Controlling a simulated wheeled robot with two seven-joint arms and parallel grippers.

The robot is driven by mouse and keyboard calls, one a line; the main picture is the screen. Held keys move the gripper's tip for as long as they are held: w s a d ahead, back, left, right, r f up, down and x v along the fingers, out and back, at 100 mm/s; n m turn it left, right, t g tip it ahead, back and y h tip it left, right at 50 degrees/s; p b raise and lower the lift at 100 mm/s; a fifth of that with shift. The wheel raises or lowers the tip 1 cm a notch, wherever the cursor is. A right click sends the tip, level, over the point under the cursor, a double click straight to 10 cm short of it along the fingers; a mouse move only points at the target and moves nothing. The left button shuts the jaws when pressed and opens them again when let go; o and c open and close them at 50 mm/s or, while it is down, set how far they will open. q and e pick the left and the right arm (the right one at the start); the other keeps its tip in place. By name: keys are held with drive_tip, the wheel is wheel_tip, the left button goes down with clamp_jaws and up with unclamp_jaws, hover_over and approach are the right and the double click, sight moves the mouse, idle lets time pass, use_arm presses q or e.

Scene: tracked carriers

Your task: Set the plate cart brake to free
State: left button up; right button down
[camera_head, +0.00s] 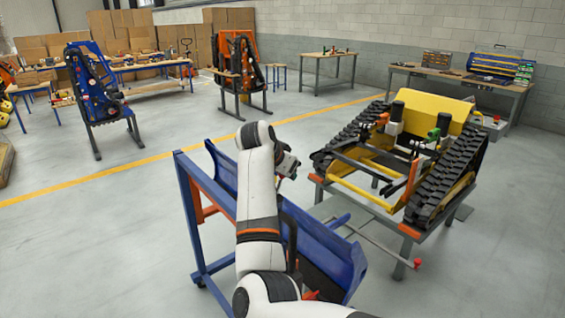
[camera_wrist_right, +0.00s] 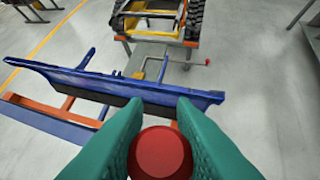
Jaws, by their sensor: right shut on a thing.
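The plate cart (camera_head: 188,215) has a blue and orange frame and carries a long blue plate (camera_head: 325,250). In the right wrist view the plate (camera_wrist_right: 120,86) crosses just beyond my fingers. My right gripper (camera_wrist_right: 160,140) has green fingers shut on a round red knob (camera_wrist_right: 160,155), one finger on each side. Whatever the knob is fixed to is hidden beneath it, so I cannot tell the brake's setting. In the head view my white right arm stands in front of the cart and hides part of it; its fingers cannot be made out. My left gripper is not in view.
A tracked carrier (camera_head: 400,165) with black tracks and yellow parts sits on a stand right of the cart. A rod with a red end (camera_head: 417,263) sticks out low between them. Workbenches (camera_head: 460,78) stand at the back.

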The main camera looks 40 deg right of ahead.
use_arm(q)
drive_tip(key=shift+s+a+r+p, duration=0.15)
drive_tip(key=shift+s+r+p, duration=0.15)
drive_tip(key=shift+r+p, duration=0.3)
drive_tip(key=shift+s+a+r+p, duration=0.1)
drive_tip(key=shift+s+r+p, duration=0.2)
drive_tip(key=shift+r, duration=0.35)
use_arm(e)
drive_tip(key=shift+d+f+y, duration=0.55)
drive_tip(key=shift+y, duration=0.45)
drive_tip(key=c, duration=1.4)
unclamp_jaws()
drive_tip(key=shift+o, duration=1)
drive_tip(key=shift+d, duration=0.1)
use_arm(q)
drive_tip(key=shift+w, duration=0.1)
use_arm(e)
drive_tip(key=shift+w, duration=0.1)
